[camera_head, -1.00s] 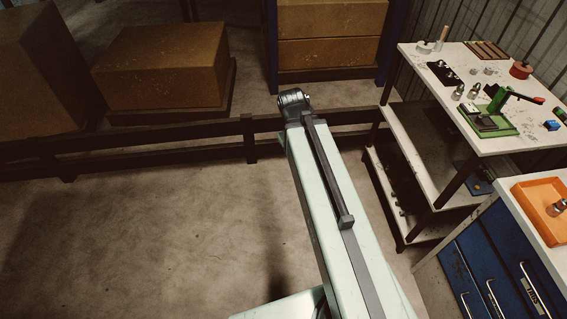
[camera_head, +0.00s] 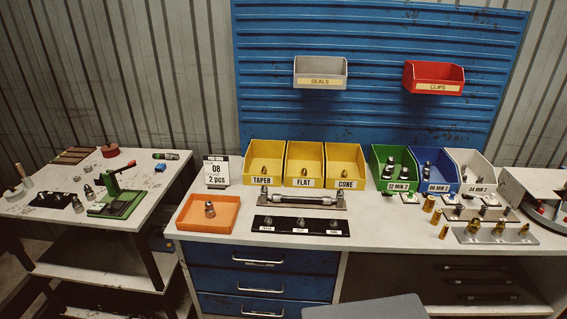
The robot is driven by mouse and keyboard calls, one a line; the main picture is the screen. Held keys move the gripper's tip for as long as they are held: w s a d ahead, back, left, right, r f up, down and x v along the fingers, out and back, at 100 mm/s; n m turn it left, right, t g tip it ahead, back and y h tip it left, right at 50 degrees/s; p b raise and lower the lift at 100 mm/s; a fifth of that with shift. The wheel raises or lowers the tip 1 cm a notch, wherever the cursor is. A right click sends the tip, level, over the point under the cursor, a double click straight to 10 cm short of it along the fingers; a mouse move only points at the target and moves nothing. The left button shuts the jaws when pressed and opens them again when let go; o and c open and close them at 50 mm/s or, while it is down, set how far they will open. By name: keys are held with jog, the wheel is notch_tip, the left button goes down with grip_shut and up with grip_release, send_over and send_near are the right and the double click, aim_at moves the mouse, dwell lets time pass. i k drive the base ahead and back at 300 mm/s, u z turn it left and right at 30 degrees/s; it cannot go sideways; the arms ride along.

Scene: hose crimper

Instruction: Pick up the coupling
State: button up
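Several small metal fittings could be the coupling; I cannot tell which is meant. Brass-coloured fittings sit in the yellow bins (camera_head: 262,156) labelled TAPER, FLAT and CONE. Silver and dark fittings sit in the green bin (camera_head: 394,187), the blue bin (camera_head: 437,188) and the white bin (camera_head: 477,188). A hose piece with metal ends (camera_head: 302,197) lies on a rack mid-bench. My gripper is not in view.
A black plate with small fittings (camera_head: 300,226) lies at the bench front. Brass sleeves (camera_head: 429,203) stand to the right. A sign (camera_head: 216,170) reads 08, 2 pcs. The left table (camera_head: 60,208) carries a green press (camera_head: 117,196). A grey surface (camera_head: 366,308) shows at the bottom.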

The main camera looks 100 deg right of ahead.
aim_at(425, 178)
jog(key=k, duration=0.9)
jog(key=u, duration=0.8)
jog(key=i, duration=1.85)
jog(key=z, duration=5.15)
jog(key=i, duration=1)
jog(key=z, duration=0.2)
